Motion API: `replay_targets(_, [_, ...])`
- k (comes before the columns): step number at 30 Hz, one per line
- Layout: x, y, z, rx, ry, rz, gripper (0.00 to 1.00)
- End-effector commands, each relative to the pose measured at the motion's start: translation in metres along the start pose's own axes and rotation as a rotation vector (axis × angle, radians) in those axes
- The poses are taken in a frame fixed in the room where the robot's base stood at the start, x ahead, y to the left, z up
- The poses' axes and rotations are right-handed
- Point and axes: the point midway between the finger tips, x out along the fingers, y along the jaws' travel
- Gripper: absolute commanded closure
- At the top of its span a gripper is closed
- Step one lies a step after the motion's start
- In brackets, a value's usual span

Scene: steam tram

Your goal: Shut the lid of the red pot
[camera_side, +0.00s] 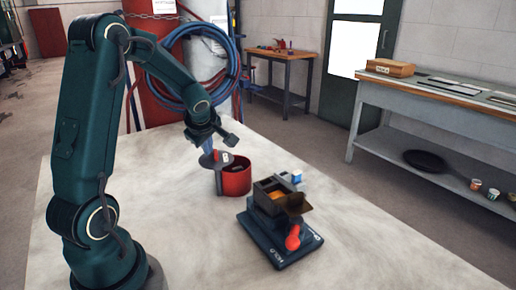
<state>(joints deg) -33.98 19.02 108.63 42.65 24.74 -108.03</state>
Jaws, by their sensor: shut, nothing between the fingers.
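The red pot (235,182) stands on the pale work table (170,225), near its middle. Its dark round lid (216,159) shows at the pot's upper left, tilted and off the full opening, so part of the dark inside is visible. My gripper (230,140) is shut and empty, just above and behind the lid and pot. I cannot tell whether it touches the lid.
A dark device with an open box (283,193) and a red knob (293,238) sits right of the pot, on a dark base (280,248). A small blue item (291,177) lies behind it. The table's left front is clear.

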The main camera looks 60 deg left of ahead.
Motion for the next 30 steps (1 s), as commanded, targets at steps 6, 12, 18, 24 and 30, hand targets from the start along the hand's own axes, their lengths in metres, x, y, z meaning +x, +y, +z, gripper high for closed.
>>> replay_targets(6, [0.0008,0.0028,0.0014,0.050,-0.027,0.027,1.00])
replay_targets(12, [0.0009,0.0037,0.0020,0.064,-0.034,0.034,1.00])
replay_targets(18, [0.0009,0.0036,0.0020,0.064,-0.034,0.033,1.00])
replay_targets(24, [0.0010,0.0035,0.0021,0.064,-0.034,0.033,1.00])
replay_targets(30, [0.0010,0.0035,0.0021,0.063,-0.034,0.033,1.00])
